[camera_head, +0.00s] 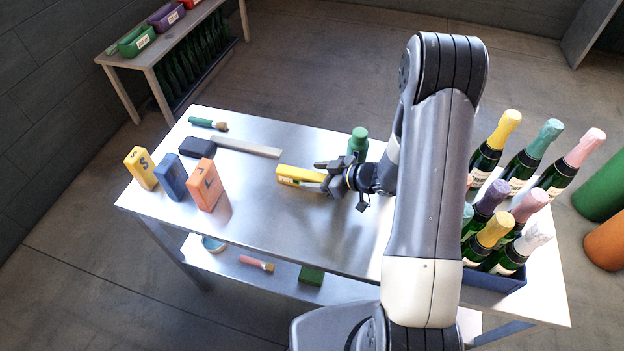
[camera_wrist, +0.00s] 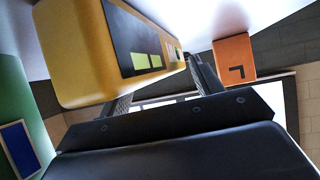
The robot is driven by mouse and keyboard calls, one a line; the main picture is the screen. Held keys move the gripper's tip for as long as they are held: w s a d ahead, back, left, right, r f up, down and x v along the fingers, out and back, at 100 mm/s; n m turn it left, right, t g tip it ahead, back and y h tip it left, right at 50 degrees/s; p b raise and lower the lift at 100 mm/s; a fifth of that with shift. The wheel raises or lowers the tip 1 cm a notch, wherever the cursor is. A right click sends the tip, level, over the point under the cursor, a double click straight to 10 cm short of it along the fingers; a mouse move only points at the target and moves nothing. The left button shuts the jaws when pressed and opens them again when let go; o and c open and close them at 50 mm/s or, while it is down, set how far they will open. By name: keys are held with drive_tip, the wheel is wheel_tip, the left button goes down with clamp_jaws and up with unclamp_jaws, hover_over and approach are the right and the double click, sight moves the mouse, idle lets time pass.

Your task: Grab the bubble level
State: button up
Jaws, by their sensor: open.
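The bubble level (camera_head: 298,175) is a yellow bar with a dark panel, lying on the middle of the metal table. In the wrist view the yellow level (camera_wrist: 80,55) is large and close, with yellow-green windows in its dark face. My gripper (camera_head: 324,177) is at the level's right end, low over the table. In the wrist view the open fingers (camera_wrist: 163,85) reach up to the level, one on either side of its near part. I cannot tell whether either finger touches it.
A green bottle (camera_head: 358,143) stands just behind my gripper. Yellow, blue and orange boxes (camera_head: 206,186) stand at the left, near a mallet (camera_head: 240,147) and a brush (camera_head: 208,123). Foil-topped bottles in a blue crate (camera_head: 497,281) stand at the right. The table's front middle is clear.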

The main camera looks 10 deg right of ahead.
drive_tip(key=shift+c, duration=0.4)
drive_tip(key=c, duration=1.2)
drive_tip(key=shift+r, duration=0.1)
